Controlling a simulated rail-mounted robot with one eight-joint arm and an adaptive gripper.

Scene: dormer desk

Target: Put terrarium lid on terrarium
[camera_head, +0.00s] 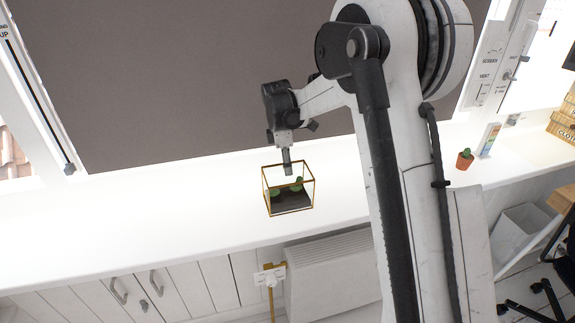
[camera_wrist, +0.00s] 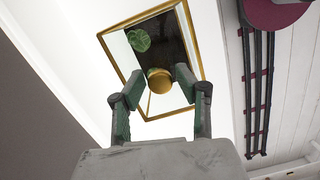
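The terrarium (camera_head: 267,190) is a clear box with gold edges, dark soil and green plants, standing on the white desk. In the wrist view, its soil (camera_wrist: 164,32) and a plant show through the glass. The lid (camera_wrist: 110,48) shows there as a gold-rimmed clear panel with a round gold knob (camera_wrist: 159,80). In the head view I cannot separate the lid from the terrarium's top rim, and I cannot tell how it is seated. My gripper (camera_head: 287,168) points down at the terrarium's top. In the wrist view its fingers (camera_wrist: 159,78) are apart on either side of the knob, with small visible gaps.
The white desk (camera_head: 130,225) is clear left of the terrarium. A small potted cactus (camera_head: 465,160) stands on the right, beyond my arm. A large grey-brown panel (camera_head: 190,80) rises behind the desk. A radiator (camera_head: 330,275) is below its front edge.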

